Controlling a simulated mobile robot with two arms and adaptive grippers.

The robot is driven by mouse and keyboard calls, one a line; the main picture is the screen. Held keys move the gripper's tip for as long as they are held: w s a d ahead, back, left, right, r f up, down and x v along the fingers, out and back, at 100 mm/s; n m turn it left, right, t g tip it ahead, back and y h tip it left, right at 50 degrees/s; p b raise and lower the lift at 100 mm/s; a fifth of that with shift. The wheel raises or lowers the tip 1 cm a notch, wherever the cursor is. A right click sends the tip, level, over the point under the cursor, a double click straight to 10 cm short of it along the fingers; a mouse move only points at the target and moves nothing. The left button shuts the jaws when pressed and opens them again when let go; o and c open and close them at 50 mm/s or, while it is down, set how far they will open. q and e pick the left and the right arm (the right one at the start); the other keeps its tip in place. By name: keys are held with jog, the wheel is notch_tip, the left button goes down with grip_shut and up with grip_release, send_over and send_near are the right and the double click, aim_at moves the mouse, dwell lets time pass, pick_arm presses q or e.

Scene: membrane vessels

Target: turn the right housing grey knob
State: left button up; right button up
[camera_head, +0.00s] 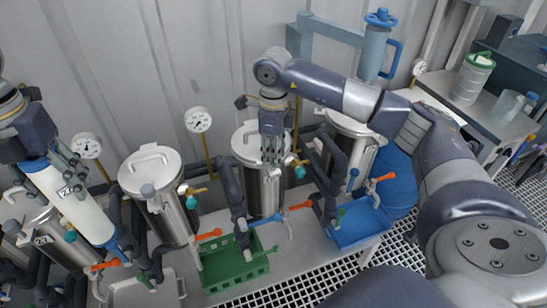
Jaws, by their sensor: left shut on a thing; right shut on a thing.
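Several steel housings with white lids stand in a row. A similar grey knob (148,190) shows on the housing to the left (165,217). A further housing (350,150) stands at the right, partly behind my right arm. My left gripper (68,178) is shut on a white cylinder with blue ends (75,207), held tilted in front of the leftmost housing (62,250).
Pressure gauges (198,120) rise behind the housings. Dark pipes with orange-handled valves (209,234) run in front. A green crate (235,270) and a blue crate (357,226) sit at the front. A blue barrel (398,180) and a side table (490,118) are at the right.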

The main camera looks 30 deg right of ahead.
jog(key=shift+w+r+n+b, duration=0.15)
jog(key=shift+n+b, duration=0.85)
jog(key=shift+n, duration=1.2)
jog(key=o, duration=1.1)
notch_tip(320, 180, up, 12)
jog(key=shift+f, duration=0.1)
